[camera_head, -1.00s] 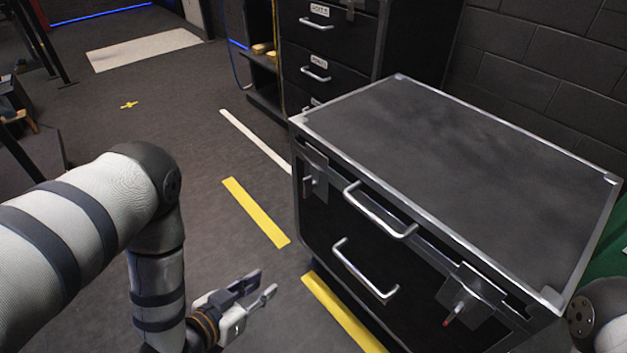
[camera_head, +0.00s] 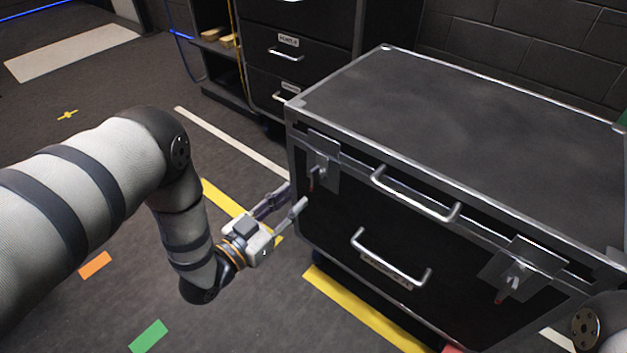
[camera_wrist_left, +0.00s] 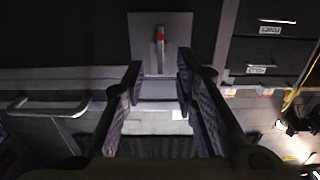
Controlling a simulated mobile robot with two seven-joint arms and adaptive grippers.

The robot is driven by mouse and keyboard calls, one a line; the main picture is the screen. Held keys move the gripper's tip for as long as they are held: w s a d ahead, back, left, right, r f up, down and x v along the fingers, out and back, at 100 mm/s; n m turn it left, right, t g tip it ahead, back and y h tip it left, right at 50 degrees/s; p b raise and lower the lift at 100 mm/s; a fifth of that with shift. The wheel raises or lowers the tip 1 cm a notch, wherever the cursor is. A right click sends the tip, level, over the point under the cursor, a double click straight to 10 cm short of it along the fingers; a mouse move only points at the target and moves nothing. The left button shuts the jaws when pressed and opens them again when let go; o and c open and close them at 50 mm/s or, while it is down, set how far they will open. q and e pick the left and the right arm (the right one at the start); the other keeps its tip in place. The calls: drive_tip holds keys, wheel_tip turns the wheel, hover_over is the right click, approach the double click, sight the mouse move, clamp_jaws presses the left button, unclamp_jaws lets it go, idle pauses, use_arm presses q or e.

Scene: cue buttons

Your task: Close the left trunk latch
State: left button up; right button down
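The black trunk (camera_head: 480,130) has a metal-edged lid, which appears down. The left trunk latch (camera_head: 324,165) is a grey plate with a small red-tipped lever at the trunk's front left. In the left wrist view the latch (camera_wrist_left: 160,45) shows upper middle, its lever lined up with the gap between the fingers. My left gripper (camera_head: 294,197) is open and empty, just in front of and slightly below the latch. It appears apart from the lever; the exact distance is unclear. It also shows in the left wrist view (camera_wrist_left: 159,85). My right gripper is out of view.
A matching right latch (camera_head: 513,272) is on the trunk's front right. Two metal handles, an upper one (camera_head: 415,200) and a lower one (camera_head: 390,270), stick out between the latches. A drawer cabinet (camera_head: 290,60) stands behind. The floor left of the trunk is open.

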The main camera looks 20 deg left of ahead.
sight(311, 183)
use_arm(q)
drive_tip(key=b+x, duration=0.1)
drive_tip(key=x, duration=0.6)
drive_tip(key=shift+w+d+f, duration=0.1)
drive_tip(key=shift+w, duration=0.3)
clamp_jaws()
